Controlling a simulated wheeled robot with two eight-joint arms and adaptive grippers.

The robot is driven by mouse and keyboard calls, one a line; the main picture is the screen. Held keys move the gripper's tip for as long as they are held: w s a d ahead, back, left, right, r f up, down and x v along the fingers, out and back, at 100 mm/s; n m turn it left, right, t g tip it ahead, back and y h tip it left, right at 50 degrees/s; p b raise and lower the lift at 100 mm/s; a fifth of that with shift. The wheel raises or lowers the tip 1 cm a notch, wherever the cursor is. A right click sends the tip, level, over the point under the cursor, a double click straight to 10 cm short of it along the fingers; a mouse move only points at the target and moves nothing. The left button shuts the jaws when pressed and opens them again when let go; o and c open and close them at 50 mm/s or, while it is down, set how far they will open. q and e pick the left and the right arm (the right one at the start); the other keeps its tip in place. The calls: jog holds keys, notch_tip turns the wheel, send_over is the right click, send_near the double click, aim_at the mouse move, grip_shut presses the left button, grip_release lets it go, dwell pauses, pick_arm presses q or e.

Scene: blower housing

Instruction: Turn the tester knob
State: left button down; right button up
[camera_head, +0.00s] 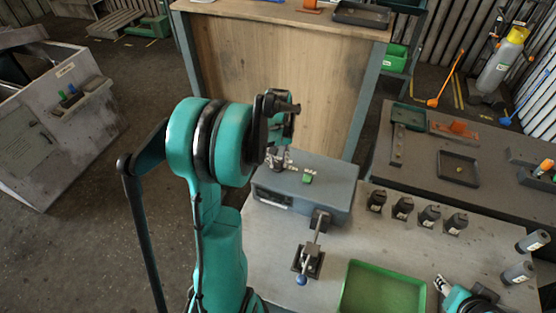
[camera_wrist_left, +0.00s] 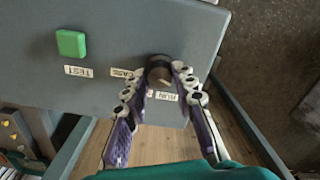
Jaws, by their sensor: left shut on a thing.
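The tester is a grey box (camera_head: 325,187) on the workbench. Its top face (camera_wrist_left: 185,30) fills the upper part of the left wrist view, with a green button (camera_wrist_left: 71,43) and small labels. The dark round tester knob (camera_wrist_left: 158,68) sits between the fingertips of my left gripper (camera_wrist_left: 158,84), which is shut on it from both sides. One label beside the knob seems to read RUN. In the head view my left gripper (camera_head: 285,160) is over the box's far left part and hides the knob. My right gripper (camera_head: 443,285) shows only partly at the lower right.
A lever clamp (camera_head: 308,260) with a blue-tipped handle stands before the box. A green tray (camera_head: 382,290) lies at the front. Several black cylinders (camera_head: 403,208) stand to the right of the box. A wooden-fronted bench (camera_head: 280,80) stands behind.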

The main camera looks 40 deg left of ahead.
aim_at(278, 163)
pick_arm(q)
jog(key=c, duration=1.2)
grip_release()
notch_tip(278, 163, up, 12)
jog(key=shift+r, duration=0.1)
jog(key=s+d+f+m+t+b, duration=0.2)
jog(key=s+d+f+b, duration=0.1)
jog(key=d, duration=0.4)
jog(key=s+d+f+m+t+b, duration=0.2)
jog(key=s+d+f+m+b, duration=0.1)
jog(key=d, duration=0.4)
jog(key=s+d+f+m+t+b, duration=0.3)
jog(key=s+d+f+b, duration=0.2)
jog(key=d+f, duration=0.1)
jog(key=shift+s+d+f, duration=0.1)
jog(key=shift+s+d, duration=0.3)
jog(key=shift+d, duration=0.35)
